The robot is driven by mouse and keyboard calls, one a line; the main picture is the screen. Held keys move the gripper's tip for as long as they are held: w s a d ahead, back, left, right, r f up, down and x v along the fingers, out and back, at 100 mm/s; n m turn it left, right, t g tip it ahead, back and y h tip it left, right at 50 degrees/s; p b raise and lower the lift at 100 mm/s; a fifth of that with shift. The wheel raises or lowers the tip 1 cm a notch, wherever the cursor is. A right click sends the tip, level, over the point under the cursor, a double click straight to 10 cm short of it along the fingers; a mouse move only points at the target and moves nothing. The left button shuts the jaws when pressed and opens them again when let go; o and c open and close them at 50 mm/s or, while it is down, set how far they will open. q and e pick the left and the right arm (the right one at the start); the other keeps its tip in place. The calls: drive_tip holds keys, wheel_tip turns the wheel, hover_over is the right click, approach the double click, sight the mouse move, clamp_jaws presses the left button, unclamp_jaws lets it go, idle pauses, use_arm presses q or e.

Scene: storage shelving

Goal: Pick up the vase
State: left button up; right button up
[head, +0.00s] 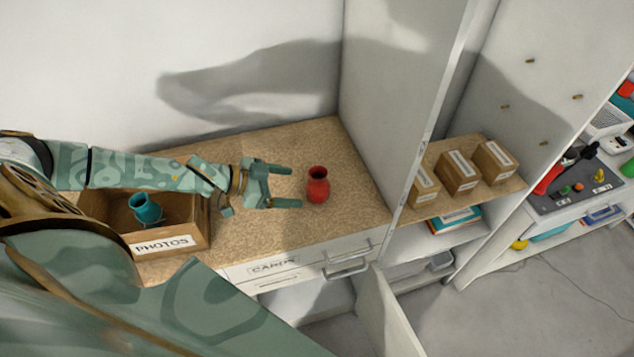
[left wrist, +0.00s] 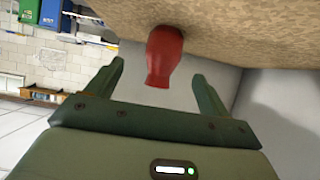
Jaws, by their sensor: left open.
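A red vase (head: 318,185) stands upright on the tan speckled countertop, near the tall white side panel. My left gripper (head: 287,186) is open and just left of the vase, its two fingers pointing toward it. In the left wrist view the vase (left wrist: 164,57) shows ahead of the open left gripper (left wrist: 160,85), roughly centred between the fingertips; nothing is held. A teal vase (head: 146,209) sits in a wooden box labelled PHOTOS (head: 168,242) at the left of the counter. My right gripper does not show.
The white panel (head: 395,90) rises just right of the red vase. Below the counter (head: 270,150) is a drawer (head: 300,265) labelled CARDS, with an open cabinet door (head: 385,315) beneath. Small cardboard boxes (head: 459,173) stand on the shelf beyond the panel. The counter behind the vase is clear.

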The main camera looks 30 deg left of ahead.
sight(309, 188)
use_arm(q)
drive_tip(key=x, duration=0.3)
drive_tip(key=shift+w+d, duration=0.15)
drive_tip(key=x, duration=0.6)
drive_tip(key=shift+w+a+b, duration=0.25)
drive_tip(key=shift+a+b, duration=0.05)
drive_tip(key=shift+b, duration=0.1)
drive_tip(key=shift+s, duration=0.1)
drive_tip(key=c, duration=1.2)
